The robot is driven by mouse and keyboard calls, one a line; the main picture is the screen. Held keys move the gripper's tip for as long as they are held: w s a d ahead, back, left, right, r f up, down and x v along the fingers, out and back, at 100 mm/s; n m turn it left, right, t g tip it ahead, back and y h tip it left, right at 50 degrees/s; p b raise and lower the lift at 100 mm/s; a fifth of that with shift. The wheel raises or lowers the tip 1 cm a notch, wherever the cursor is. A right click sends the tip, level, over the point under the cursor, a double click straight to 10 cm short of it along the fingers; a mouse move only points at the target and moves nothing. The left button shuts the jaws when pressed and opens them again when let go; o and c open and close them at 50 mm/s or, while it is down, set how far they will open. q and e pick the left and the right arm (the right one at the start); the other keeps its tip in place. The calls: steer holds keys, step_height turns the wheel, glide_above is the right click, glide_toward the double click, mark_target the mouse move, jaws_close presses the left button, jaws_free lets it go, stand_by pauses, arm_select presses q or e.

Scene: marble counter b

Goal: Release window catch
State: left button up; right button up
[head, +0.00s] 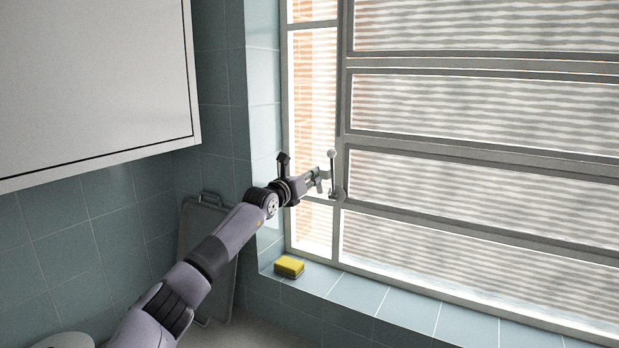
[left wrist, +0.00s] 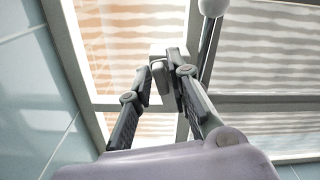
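The window catch (head: 332,172) is a grey metal handle with a pale ball at its upper end, mounted on the upright bar of the window frame. My left gripper (head: 318,181) reaches it from the left, with its fingertips right beside it. In the left wrist view, the catch's ball and rod (left wrist: 211,10) stand to the right of the fingers. My left gripper (left wrist: 160,72) is open there, with a small pale block of the catch (left wrist: 159,66) between or just behind the fingertips; contact cannot be told. My right gripper is out of view.
A yellow sponge (head: 289,266) lies on the tiled sill (head: 358,291) below the gripper. A grey board (head: 201,240) leans on the tiled wall. A white cabinet (head: 95,80) hangs at upper left. The window's horizontal bars (head: 480,152) extend right.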

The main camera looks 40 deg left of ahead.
arm_select(q)
jaws_close()
steer(key=m+b, duration=0.2)
steer(key=m, duration=0.1)
steer(key=shift+b, duration=0.4)
steer(key=shift+o, duration=1.9)
jaws_free()
